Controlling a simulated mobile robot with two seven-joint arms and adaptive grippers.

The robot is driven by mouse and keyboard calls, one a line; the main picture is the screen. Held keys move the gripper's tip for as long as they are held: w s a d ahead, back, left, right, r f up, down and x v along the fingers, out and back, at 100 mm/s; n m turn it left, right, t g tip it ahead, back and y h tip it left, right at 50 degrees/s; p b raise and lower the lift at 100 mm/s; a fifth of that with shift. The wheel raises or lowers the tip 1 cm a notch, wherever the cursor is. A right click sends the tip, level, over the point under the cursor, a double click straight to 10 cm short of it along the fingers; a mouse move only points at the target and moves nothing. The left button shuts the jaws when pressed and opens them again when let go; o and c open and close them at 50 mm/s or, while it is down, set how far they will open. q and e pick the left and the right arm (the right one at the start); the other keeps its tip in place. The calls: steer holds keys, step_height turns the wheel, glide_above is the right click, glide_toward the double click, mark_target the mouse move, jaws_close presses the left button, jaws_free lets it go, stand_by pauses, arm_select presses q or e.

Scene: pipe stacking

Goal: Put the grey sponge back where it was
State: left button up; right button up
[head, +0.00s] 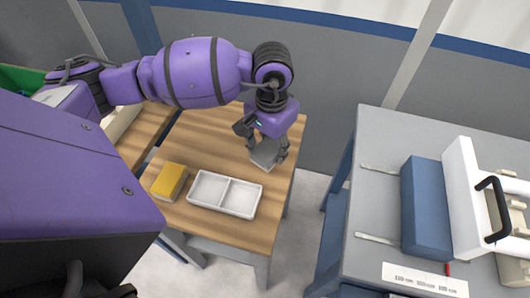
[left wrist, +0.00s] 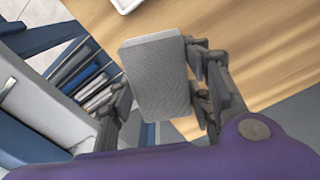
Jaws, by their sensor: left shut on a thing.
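The grey sponge (head: 264,153) is in my left gripper (head: 268,160), over the right part of the wooden table near its right edge. In the left wrist view the sponge (left wrist: 155,75) sits between the fingers of the left gripper (left wrist: 162,90), which is shut on it. I cannot tell whether the sponge touches the table. A white tray (head: 225,211) with two empty compartments stands at the front of the table. My right gripper is not in view.
The wooden table behind the tray is clear.

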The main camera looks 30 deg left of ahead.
mark_target(266, 142)
arm_select(q)
steer(key=shift+w+a+f, duration=0.25)
steer(key=shift+a+f, duration=0.4)
steer(key=shift+f, duration=0.15)
steer(key=f, duration=0.3)
steer(key=shift+a+f, duration=0.2)
steer(key=shift+f, duration=0.35)
steer(key=o, duration=1.1)
steer(key=shift+r, duration=0.25)
steer(key=shift+w+r, duration=0.15)
steer(key=shift+r, duration=0.25)
step_height(266, 142, up, 11)
steer(key=shift+r, duration=0.2)
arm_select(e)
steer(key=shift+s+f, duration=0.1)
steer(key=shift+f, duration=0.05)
